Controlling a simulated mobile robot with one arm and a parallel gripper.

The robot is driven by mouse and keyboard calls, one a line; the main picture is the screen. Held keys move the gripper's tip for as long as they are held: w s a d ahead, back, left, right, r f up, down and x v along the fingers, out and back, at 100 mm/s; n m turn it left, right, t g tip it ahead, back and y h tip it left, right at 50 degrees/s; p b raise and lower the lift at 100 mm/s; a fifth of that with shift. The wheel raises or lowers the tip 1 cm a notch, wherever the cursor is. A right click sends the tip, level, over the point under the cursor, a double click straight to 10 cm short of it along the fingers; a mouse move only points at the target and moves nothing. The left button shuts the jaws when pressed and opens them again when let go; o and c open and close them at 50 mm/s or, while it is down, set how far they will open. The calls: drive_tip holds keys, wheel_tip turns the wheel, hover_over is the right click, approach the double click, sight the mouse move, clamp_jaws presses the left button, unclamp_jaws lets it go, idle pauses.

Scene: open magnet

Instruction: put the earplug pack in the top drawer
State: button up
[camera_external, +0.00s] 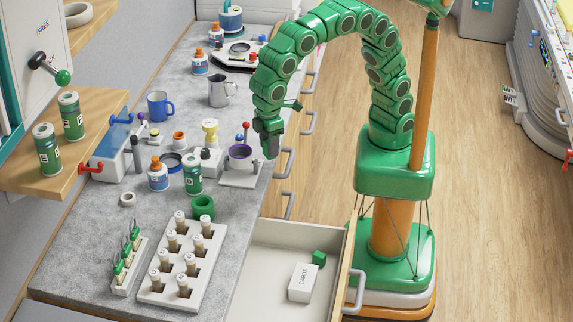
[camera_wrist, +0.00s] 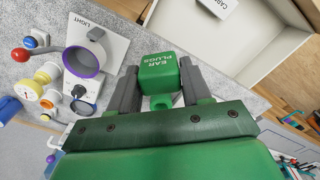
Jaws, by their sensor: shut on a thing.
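My gripper (camera_external: 270,145) hangs over the right edge of the grey counter, beside the purple-rimmed holder. In the wrist view my gripper (camera_wrist: 160,88) is shut on the green earplug pack (camera_wrist: 158,72), a small block with white "EAR PLUGS" lettering. The pack cannot be made out in the external view. The top drawer (camera_external: 262,262) stands pulled open just below the counter at the front, apart from my gripper. Part of the drawer (camera_wrist: 262,30) shows at the upper right in the wrist view.
The purple-rimmed holder (camera_external: 240,157) stands close left of my gripper. A vial rack (camera_external: 183,262) and green ring (camera_external: 203,207) are on the counter nearby.

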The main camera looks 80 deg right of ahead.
drive_tip(key=n, duration=0.1)
hover_over(284, 260)
drive_tip(key=shift+w+f, duration=0.1)
drive_tip(key=shift+f, duration=20.05)
drive_tip(key=shift+f, duration=0.1)
drive_tip(key=o, duration=1.1)
drive_tip(key=shift+r, duration=6.1)
